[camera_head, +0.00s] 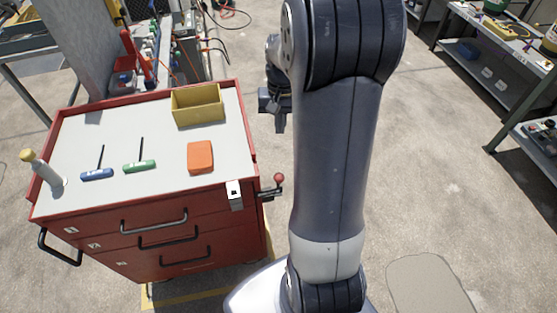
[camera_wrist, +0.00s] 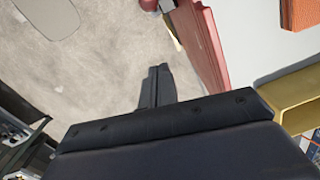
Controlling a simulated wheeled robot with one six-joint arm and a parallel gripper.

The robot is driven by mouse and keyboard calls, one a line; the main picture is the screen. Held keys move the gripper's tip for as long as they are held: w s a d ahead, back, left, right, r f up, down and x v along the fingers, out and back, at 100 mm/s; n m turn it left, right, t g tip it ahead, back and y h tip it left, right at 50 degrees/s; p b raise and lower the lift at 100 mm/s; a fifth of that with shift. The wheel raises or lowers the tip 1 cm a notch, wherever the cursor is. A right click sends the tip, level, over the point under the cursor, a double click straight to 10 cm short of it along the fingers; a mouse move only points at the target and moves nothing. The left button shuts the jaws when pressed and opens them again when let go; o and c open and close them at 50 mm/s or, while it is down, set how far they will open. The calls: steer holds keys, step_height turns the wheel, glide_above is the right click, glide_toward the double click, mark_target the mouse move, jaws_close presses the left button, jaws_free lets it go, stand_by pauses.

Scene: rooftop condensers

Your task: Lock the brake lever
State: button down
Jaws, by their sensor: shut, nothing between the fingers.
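The brake lever (camera_head: 271,192) is a short dark lever with a red ball knob on the right side of the red tool cart (camera_head: 168,222), near its front corner. The knob (camera_wrist: 148,4) shows at the top edge of the wrist view, partly cut off. My gripper (camera_head: 279,128) is beyond the lever in the head view, to the right of the cart, pointing down and apart from both. In the wrist view its fingers (camera_wrist: 156,86) are together with nothing between them. My arm hides part of the gripper's wrist in the head view.
Workbenches (camera_head: 493,55) stand at far right. Floor right of the cart is clear.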

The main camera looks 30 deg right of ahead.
steer(key=s+a+f+p, duration=0.1)
steer(key=s+f, duration=0.3)
steer(key=f, duration=0.6)
steer(key=shift+a+f, duration=0.35)
steer(key=shift+a, duration=0.35)
steer(key=shift+w+f, duration=0.1)
